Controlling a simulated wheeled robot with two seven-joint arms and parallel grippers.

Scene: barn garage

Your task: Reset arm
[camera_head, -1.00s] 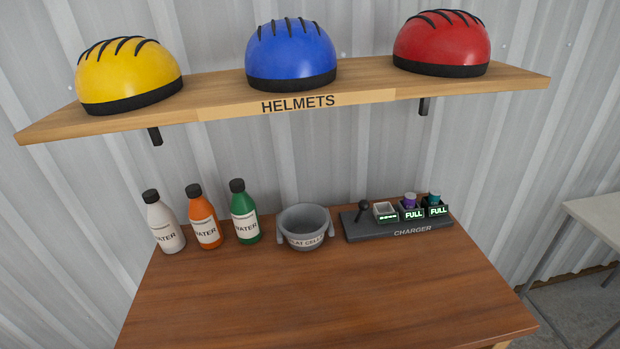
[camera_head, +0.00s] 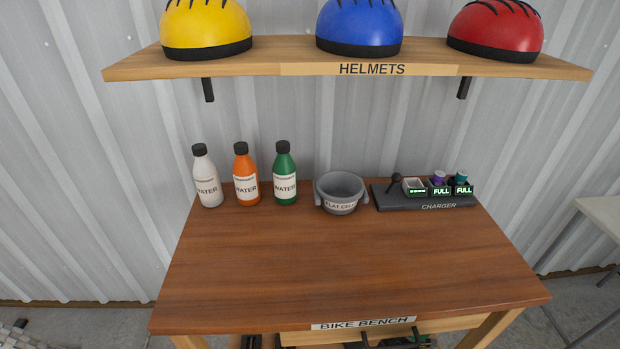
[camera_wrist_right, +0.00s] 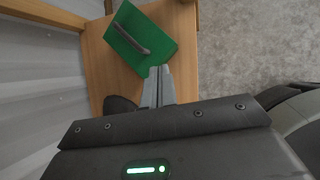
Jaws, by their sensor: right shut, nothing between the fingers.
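My right gripper (camera_wrist_right: 157,87) shows in the right wrist view with its two grey fingers together and nothing between them. Beyond its fingertips is a green panel (camera_wrist_right: 138,38) with a dark bar-like handle, on a light wooden surface (camera_wrist_right: 95,55); I cannot tell how far away it is. Neither gripper shows in the head view. My left gripper is not seen in any view.
The bike bench (camera_head: 340,265) holds a white bottle (camera_head: 207,185), an orange bottle (camera_head: 246,185), a green bottle (camera_head: 285,185), a grey flat cell cup (camera_head: 340,206) and a charger (camera_head: 410,204). A helmet shelf (camera_head: 270,68) hangs above. The bench's front half is clear.

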